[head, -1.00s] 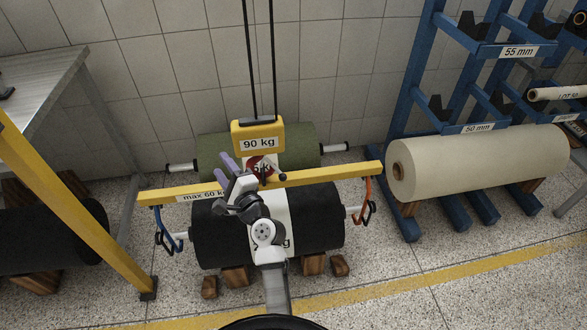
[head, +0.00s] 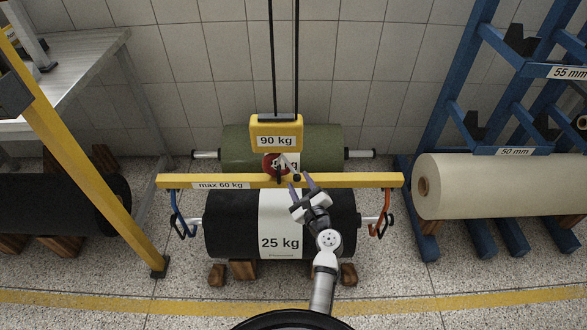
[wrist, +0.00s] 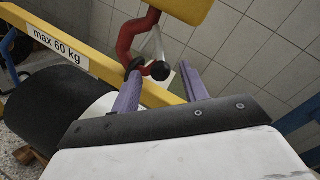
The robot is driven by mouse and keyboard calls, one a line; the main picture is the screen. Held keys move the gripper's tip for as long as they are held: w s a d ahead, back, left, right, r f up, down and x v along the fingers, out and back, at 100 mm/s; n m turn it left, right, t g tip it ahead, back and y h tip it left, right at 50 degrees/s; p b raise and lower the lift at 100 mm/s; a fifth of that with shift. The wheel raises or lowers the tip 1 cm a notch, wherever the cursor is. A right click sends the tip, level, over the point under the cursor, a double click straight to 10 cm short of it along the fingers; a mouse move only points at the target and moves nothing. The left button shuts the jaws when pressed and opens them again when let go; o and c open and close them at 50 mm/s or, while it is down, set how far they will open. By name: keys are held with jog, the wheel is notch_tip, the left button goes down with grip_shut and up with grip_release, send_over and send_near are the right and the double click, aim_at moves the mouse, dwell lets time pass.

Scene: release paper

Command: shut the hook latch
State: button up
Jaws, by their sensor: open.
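The red hook (head: 271,163) hangs below the yellow 90 kg block (head: 276,134). It also shows in the wrist view (wrist: 128,38). A pale hook latch (head: 289,161) slants down on the hook's right side, with a dark round end near the beam. In the wrist view the latch (wrist: 158,44) and dark end lie beside the hook's tip. I cannot tell whether it closes the hook's mouth. The yellow beam (head: 340,181) sits under the hook. My gripper (head: 301,182) is open and empty, its purple fingers pointing at the latch area, just right of the hook.
Blue (head: 177,216) and orange (head: 382,216) hooks hang at the beam's ends beside the 25 kg black roll (head: 230,222). A green roll (head: 235,140) lies behind. A blue rack with a cream roll (head: 490,184) stands right, a yellow post (head: 90,160) left.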

jog(key=x, duration=0.6)
jog(key=shift+w, duration=0.2)
grip_shut()
